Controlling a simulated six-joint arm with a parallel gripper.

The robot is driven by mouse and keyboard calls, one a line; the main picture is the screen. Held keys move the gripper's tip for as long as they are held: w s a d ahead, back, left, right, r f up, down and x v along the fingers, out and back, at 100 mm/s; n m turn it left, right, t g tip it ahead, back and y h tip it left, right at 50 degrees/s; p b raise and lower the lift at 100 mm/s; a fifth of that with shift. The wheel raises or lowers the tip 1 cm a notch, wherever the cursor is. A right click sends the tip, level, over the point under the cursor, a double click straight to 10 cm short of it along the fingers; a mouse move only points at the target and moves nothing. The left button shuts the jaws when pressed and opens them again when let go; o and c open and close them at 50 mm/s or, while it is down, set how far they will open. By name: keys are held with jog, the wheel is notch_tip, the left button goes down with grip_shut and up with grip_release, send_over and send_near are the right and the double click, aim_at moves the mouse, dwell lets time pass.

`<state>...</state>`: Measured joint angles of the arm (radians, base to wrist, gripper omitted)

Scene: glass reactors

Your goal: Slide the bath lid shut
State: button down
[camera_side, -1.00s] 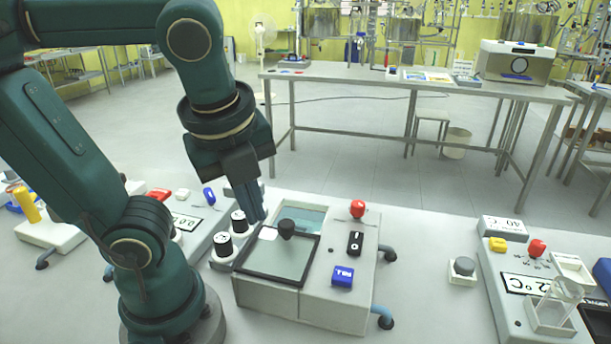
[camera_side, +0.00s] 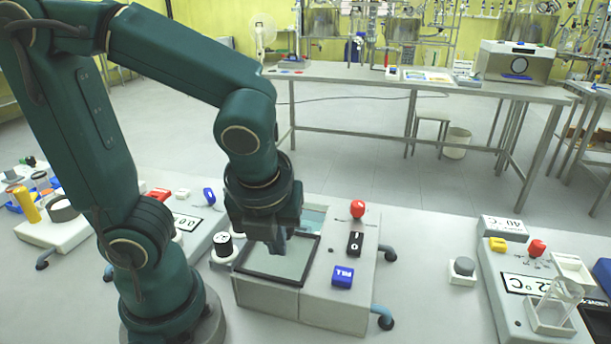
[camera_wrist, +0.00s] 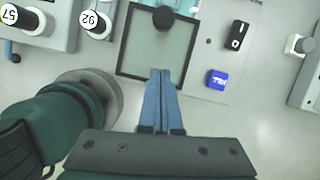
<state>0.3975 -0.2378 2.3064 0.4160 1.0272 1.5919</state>
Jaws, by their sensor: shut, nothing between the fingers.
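The bath lid is a glass pane in a black frame (camera_side: 292,265), lying flat on the grey bath housing (camera_side: 335,312). A strip of blue bath opening (camera_side: 313,217) shows past its back edge in the side view. The lid's dark round knob (camera_wrist: 163,18) shows at the top of the wrist view; in the side view my gripper hides it. My gripper (camera_side: 277,248) is shut and empty, pointing down over the lid. In the wrist view my closed fingers (camera_wrist: 161,73) overlap the lid's near edge (camera_wrist: 130,77), short of the knob. I cannot tell whether they touch the glass.
A red knob (camera_side: 358,209), a black rocker switch (camera_side: 355,243) and a blue button (camera_side: 343,276) sit right of the lid. Black knobs with white numbered caps (camera_side: 223,245) stand close on its left. Hose fittings (camera_side: 385,317) stick out at the right side.

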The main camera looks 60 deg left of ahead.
jog(key=shift+w+a+f, duration=0.35)
jog(key=shift+a+f, duration=0.05)
jog(key=shift+a, duration=0.15)
jog(key=shift+w+a+f, duration=0.3)
jog(key=shift+a+f, duration=0.05)
jog(key=shift+a, duration=0.15)
jog(key=shift+w+a, duration=0.65)
jog(key=shift+a, duration=0.15)
jog(key=w+a, duration=0.8)
jog(key=shift+a, duration=0.1)
